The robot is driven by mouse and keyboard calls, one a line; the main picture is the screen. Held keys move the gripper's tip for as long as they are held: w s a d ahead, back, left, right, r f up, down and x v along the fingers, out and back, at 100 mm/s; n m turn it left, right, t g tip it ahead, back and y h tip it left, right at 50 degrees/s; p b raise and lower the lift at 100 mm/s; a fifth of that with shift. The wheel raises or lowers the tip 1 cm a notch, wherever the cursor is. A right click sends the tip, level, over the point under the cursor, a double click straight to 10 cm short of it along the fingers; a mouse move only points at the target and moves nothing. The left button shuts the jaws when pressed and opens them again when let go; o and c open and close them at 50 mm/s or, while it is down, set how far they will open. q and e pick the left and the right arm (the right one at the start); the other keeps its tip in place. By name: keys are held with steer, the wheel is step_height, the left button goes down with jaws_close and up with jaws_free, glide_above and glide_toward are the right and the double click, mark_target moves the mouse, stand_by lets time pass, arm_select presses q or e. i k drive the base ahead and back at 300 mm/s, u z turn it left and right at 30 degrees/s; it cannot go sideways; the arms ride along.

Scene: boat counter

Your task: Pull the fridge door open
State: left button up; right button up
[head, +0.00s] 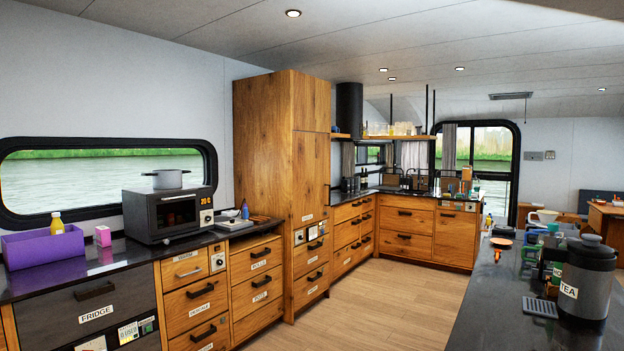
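The fridge door (70,312) is a dark grey front at the lower left, under the counter, with a white label reading FRIDGE. Its dark bar handle (94,291) lies level near the top of the front. The door looks shut, flush under the counter edge. Its lower part is partly cut off by the bottom of the picture. Neither of my grippers shows in the head view.
Wooden drawers (195,300) stand right of the fridge. Wooden floor (380,310) is clear before the right-hand counter (490,315).

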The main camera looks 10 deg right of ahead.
mark_target(310, 151)
steer(key=u, duration=0.95)
steer(key=i, duration=2.25)
steer(key=z, duration=2.2)
steer(key=i, duration=7.15)
steer(key=u, duration=0.95)
